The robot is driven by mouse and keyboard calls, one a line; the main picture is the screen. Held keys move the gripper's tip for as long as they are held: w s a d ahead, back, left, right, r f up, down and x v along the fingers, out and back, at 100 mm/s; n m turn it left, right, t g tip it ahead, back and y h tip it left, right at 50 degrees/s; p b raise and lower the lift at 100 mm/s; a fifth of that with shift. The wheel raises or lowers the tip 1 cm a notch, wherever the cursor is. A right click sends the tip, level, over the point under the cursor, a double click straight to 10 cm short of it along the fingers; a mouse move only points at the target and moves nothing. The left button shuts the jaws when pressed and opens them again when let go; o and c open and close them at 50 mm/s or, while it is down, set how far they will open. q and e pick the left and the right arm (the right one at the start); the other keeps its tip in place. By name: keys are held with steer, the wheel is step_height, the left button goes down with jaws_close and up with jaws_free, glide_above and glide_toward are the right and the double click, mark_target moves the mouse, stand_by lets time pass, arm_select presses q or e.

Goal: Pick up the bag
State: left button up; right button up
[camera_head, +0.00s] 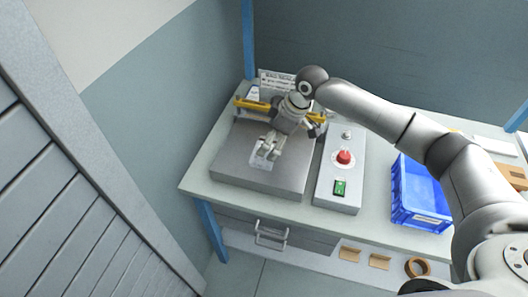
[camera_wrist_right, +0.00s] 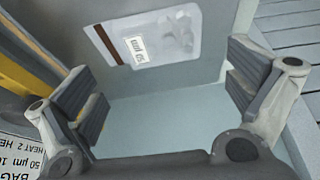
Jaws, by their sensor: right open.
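The bag (camera_wrist_right: 165,35) is clear and flat, with a white printed label, pale contents and a dark brown strip along one edge. It lies on the grey metal plate (camera_head: 235,160) of the bag sealer. In the head view only a small pale part of the bag (camera_head: 259,162) shows, the rest being hidden by my gripper. My right gripper (camera_wrist_right: 163,95) is open and empty, with the bag beyond its fingers in the wrist view. It also shows over the plate in the head view (camera_head: 268,150). My left gripper is not in view.
A yellow bar (camera_head: 252,105) and a sign (camera_head: 275,80) stand behind the plate. A control box with a red button (camera_head: 344,157) and green switch (camera_head: 340,187) is to the right. A blue crate (camera_head: 421,220) stands further right. Brown tape (camera_head: 417,267) lies on the lower shelf.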

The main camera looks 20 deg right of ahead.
steer(key=shift+w+a+f, duration=0.1)
steer(key=shift+f, duration=0.25)
steer(key=x, duration=0.1)
steer(key=p+x, duration=0.1)
steer(key=x, duration=0.2)
steer(key=shift+s+f+p, duration=0.2)
steer(key=shift+s+p, duration=0.05)
steer(key=shift+p, duration=0.05)
steer(key=shift+f, duration=0.25)
steer(key=shift+w, duration=0.1)
steer(key=shift+c, duration=1.7)
steer(key=c, duration=0.5)
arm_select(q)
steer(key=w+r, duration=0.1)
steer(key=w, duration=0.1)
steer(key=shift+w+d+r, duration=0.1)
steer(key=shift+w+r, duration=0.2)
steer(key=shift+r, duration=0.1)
arm_select(e)
steer(key=shift+c, duration=0.4)
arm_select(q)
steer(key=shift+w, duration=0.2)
arm_select(e)
steer(key=shift+r, duration=0.1)
